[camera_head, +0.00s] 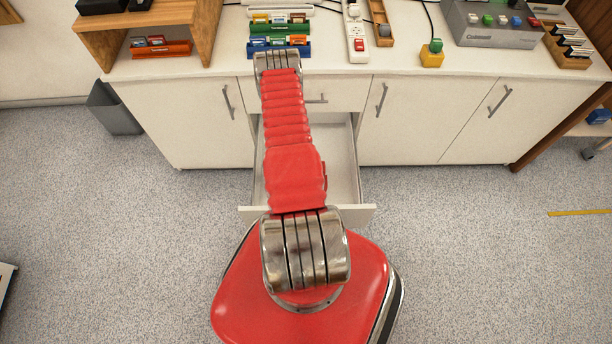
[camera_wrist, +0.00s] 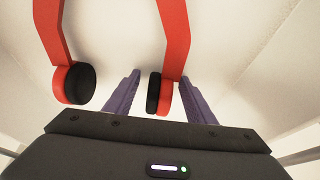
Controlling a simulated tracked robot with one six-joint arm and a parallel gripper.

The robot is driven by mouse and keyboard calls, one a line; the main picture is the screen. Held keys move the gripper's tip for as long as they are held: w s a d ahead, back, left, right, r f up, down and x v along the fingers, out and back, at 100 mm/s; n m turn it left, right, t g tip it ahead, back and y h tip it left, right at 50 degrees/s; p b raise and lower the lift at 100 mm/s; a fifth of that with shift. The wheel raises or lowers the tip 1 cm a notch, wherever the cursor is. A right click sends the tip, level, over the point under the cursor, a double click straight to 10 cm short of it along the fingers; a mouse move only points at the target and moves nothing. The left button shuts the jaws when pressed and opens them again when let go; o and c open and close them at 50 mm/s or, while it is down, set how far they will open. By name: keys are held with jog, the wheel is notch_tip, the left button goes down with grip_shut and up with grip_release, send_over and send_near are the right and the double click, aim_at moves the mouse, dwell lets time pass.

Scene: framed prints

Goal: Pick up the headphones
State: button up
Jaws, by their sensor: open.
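The red headphones (camera_wrist: 176,45) lie on a pale surface, apparently inside the open drawer. The wrist view shows two red arms of the band with black-padded ear cups; the top of the band is out of frame. My gripper (camera_wrist: 160,77) is open, with its two purple fingers on either side of the right ear cup (camera_wrist: 158,93). The left ear cup (camera_wrist: 74,83) is outside the left finger. I cannot tell whether either finger touches the cup. In the head view my red arm hides the headphones and the gripper.
The white drawer (camera_head: 345,165) is pulled out below the counter (camera_head: 215,65), its walls close around my arm. The counter holds colored racks (camera_head: 280,40), a power strip (camera_head: 356,35) and a grey box (camera_head: 490,22). A grey bin (camera_head: 113,108) stands at left.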

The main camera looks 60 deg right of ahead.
dwell(0.4)
jog(key=c, duration=1.3)
